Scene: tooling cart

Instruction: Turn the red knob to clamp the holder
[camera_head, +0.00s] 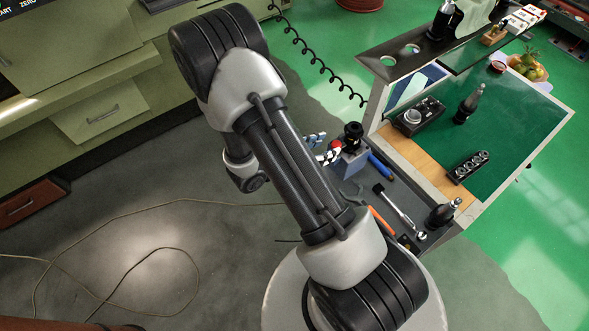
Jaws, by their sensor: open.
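The black holder (353,133) stands upright in a grey clamping block (350,165) at the cart's left end. A small red part, which looks like the red knob (334,147), shows at the block's left side. My gripper (322,146) is open beside it, with its fingertips close to the knob. My own arm link hides the gripper's body and part of the fingers. I cannot tell whether the fingers touch the knob.
The cart's lower grey tray holds a blue-handled tool (381,168), wrenches (396,203) and another holder (442,212). The green cart top (520,125) carries a black device (420,117) and a socket rack (468,166). A coiled black cable (320,68) hangs behind.

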